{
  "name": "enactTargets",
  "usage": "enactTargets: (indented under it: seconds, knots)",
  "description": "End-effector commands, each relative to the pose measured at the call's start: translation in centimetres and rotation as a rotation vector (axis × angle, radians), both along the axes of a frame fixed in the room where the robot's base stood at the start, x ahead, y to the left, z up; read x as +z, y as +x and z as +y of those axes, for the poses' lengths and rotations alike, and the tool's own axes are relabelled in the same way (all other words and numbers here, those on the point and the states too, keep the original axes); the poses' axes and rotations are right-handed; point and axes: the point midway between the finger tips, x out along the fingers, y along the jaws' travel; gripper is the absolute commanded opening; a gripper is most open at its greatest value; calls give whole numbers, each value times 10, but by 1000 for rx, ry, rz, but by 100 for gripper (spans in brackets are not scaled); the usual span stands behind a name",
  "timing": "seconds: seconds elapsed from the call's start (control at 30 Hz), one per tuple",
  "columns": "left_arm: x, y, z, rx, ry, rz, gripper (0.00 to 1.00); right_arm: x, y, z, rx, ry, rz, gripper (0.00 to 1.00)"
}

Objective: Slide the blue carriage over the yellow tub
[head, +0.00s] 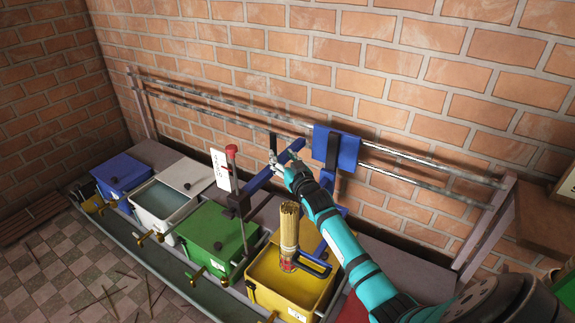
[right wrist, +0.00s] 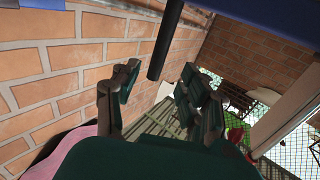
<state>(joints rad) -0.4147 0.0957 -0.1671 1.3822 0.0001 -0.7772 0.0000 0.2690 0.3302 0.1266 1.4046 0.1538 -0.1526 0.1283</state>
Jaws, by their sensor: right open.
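The blue carriage (head: 336,147) hangs on the two metal rails along the brick wall, behind and above the yellow tub. A blue arm (head: 262,182) reaches from its area down left to a black end by the green tub. My left gripper is out of view.
Blue (head: 122,172), white (head: 160,203) and green (head: 215,238) tubs stand in a row left of the yellow one. A red-knobbed lever (head: 238,195) rises by the green tub. My right arm covers part of the bench; the rails (head: 430,165) are bare right of the carriage.

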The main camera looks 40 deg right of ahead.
Motion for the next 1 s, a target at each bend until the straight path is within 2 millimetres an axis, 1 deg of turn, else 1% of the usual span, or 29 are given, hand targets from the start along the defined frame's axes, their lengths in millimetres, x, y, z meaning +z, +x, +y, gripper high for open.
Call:
enactTargets:
  seconds: [0.03, 0.1, 0.2, 0.3, 0.87, 0.97, 1.0]
  knots:
    - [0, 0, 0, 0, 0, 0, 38, -1, -11, 3, 2, 0, 2, 44]
    - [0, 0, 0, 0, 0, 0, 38, -1, -21, 5, 1, 0, 2, 44]
    - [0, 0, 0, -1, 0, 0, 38, -1, -32, 7, 2, 1, 2, 44]
    - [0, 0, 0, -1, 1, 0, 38, -1, -37, 9, 1, 1, 2, 44]
    - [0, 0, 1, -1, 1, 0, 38, -1, -39, 9, 2, 2, 3, 44]
    - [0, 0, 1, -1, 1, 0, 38, -9, -44, 17, 11, 0, 34, 44]
    - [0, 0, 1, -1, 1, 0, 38, -17, -49, 25, 20, 0, 66, 44]
